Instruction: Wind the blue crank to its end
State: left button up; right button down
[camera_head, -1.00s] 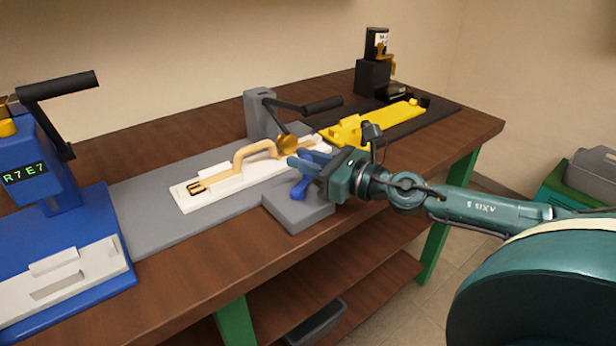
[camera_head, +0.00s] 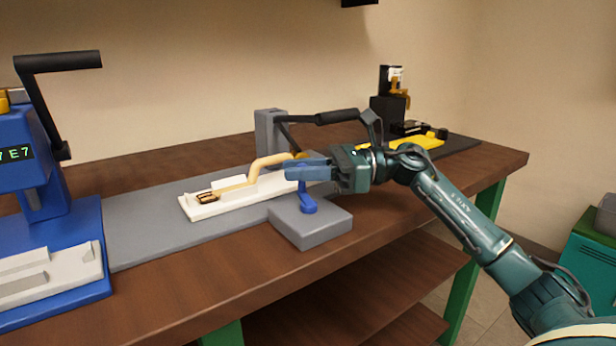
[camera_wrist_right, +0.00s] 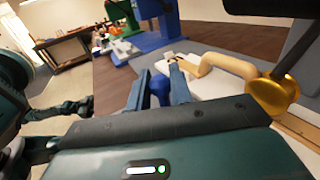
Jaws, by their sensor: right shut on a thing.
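The blue crank (camera_head: 307,203) stands on a grey block (camera_head: 312,228) at the front edge of the bench. Its upper part is hidden by my right gripper (camera_head: 296,171) in the head view. In the right wrist view, the crank's blue knob (camera_wrist_right: 159,86) sits between the two fingers of my right gripper (camera_wrist_right: 157,95), which is shut on it. Behind the block, a white fixture (camera_head: 215,207) holds a tan curved piece (camera_head: 262,167). My left gripper is not in view.
A grey post with a black-handled lever (camera_head: 337,117) rises behind my right gripper. A blue machine (camera_head: 38,165) stands at the left. A yellow fixture (camera_head: 420,141) lies at the far right. The wooden bench front (camera_head: 270,282) is clear.

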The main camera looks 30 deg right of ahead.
jog(key=shift+a+n+g+y, duration=0.3)
jog(key=shift+n+g, duration=0.35)
jog(key=shift+g, duration=0.3)
jog(key=shift+a+n+g+y, duration=0.2)
jog(key=shift+n+g+y, duration=0.1)
jog(key=shift+n+g, duration=0.5)
jog(key=shift+g, duration=0.35)
jog(key=c, duration=1.3)
grip_release()
jog(key=d, duration=0.4)
jog(key=s+d, duration=0.1)
jog(key=d, duration=0.3)
jog(key=s+d, duration=0.1)
jog(key=d, duration=0.4)
jog(key=shift+p, duration=0.35)
